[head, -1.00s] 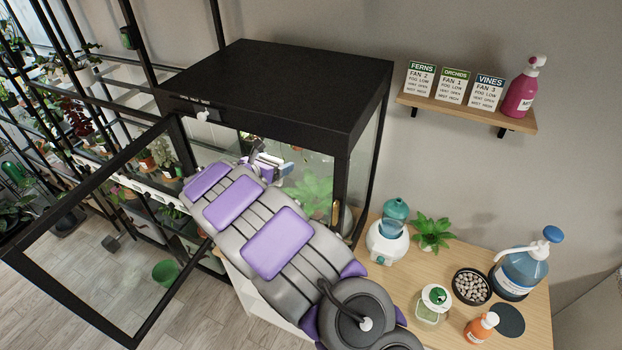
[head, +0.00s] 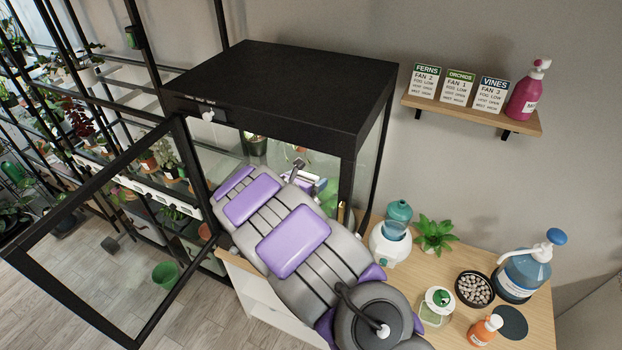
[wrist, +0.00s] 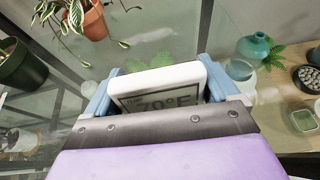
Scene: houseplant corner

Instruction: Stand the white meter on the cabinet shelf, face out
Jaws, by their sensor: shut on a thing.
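The white meter (wrist: 165,80) shows in the wrist view, with its grey display reading 70°F turned toward the wrist camera. My gripper (wrist: 160,92) is shut on it, with a blue finger at each side edge. In the head view my gripper (head: 308,182) is inside the black-framed glass cabinet (head: 275,85), mostly hidden behind my arm. The cabinet door (head: 95,225) stands open to the left. The shelf surface under the meter is hidden, so I cannot tell whether the meter touches it.
A potted plant (head: 255,145) is at the back of the cabinet; a hanging terracotta pot (wrist: 88,20) shows in the wrist view. A white humidifier (head: 390,243), a green plant (head: 435,234), a pebble dish (head: 474,288) and bottles crowd the wooden table right of my arm.

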